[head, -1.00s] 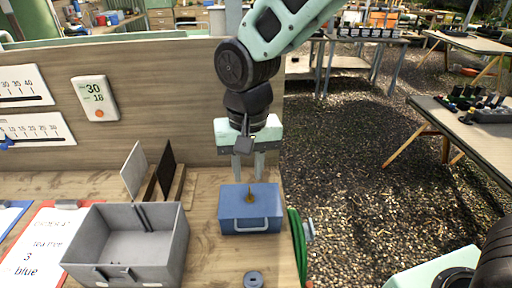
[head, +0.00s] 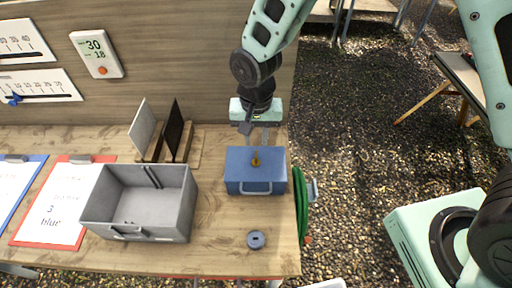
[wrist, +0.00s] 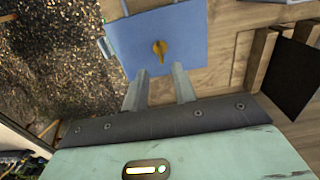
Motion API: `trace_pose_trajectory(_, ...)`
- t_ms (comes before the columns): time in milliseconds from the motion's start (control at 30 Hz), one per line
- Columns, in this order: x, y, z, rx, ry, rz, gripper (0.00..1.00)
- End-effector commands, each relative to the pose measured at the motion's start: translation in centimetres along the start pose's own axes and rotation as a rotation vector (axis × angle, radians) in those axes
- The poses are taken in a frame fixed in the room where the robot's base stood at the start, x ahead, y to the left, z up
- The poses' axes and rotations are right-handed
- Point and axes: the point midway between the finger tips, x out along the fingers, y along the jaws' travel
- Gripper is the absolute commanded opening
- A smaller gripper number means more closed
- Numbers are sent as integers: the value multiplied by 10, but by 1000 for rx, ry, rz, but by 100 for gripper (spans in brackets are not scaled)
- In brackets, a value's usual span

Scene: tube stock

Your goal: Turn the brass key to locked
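The brass key (head: 255,159) stands in the top of a blue metal box (head: 240,178) near the right end of the workbench. In the wrist view the key (wrist: 160,48) shows on the blue lid (wrist: 135,30), its bow lying a little off the picture's vertical. My gripper (head: 259,143) is just behind the box in the head view, above the bench. In the wrist view its two fingers (wrist: 158,72) are apart with nothing between them, pointing toward the key but not touching it. Any lock marking on the lid is too small to read.
A grey open bin (head: 185,215) stands left of the box. Upright panels in a wooden rack (head: 190,155) are behind it. A dark round disc (head: 256,240) lies in front. A green hose coil (head: 299,205) hangs at the bench's right edge. A backboard (head: 180,60) rises behind.

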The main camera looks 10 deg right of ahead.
Motion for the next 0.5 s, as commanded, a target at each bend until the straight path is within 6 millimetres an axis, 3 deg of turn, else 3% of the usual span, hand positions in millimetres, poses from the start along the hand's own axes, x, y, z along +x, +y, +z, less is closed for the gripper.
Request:
trace_pose_trajectory(233, 41, 0, 2, -2, -4, 3, 27)
trace_pose_trajectory(500, 64, 0, 0, -1, 0, 0, 27)
